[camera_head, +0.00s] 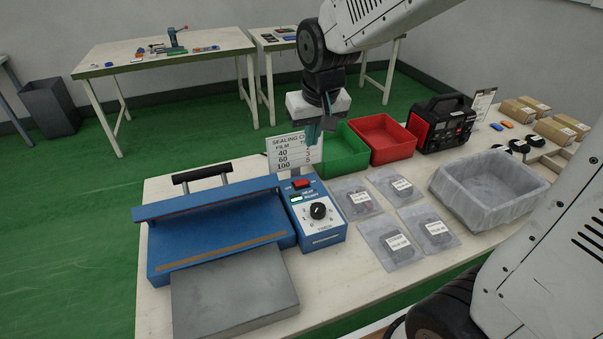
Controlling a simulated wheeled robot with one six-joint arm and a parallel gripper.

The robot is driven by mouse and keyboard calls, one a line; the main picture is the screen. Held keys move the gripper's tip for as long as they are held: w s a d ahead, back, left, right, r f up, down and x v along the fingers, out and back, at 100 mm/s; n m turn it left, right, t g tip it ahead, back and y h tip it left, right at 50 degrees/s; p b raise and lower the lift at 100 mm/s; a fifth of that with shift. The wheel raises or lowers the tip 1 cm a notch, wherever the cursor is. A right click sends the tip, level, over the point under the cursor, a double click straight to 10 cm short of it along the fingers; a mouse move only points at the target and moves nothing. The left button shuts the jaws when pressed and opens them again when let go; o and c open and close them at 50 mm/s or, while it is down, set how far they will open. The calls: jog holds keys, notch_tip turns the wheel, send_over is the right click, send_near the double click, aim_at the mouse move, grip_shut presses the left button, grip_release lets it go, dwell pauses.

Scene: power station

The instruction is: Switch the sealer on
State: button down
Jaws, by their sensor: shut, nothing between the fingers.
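The blue sealer (215,232) stands on the left part of the workbench, with a black handle (202,173) over its bar and a grey plate (232,290) in front. Its control box (322,238) is on its right side. The box carries a red switch (301,184) at the top, a small green-lit display below it, and a black dial (318,211) on a white scale. The switch's position is too small to tell. My gripper (312,134) is shut and empty, pointing down above and behind the control box, in front of the chart sign.
A sealing chart sign (287,156) stands behind the control box. Green (343,150) and red (384,137) bins, a black-red power unit (440,122), several bagged parts (390,245) and a grey lined tub (490,190) occupy the right.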

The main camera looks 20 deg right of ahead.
aim_at(297, 182)
jog(key=w, duration=0.1)
jog(key=w+f, duration=0.1)
jog(key=w+a, duration=0.1)
jog(key=shift+w+f, duration=0.15)
jog(key=shift+f, duration=0.25)
jog(key=shift+f, duration=0.15)
jog(key=x, duration=1.2)
jog(key=shift+s+f, duration=0.2)
jog(key=shift+f, duration=0.7)
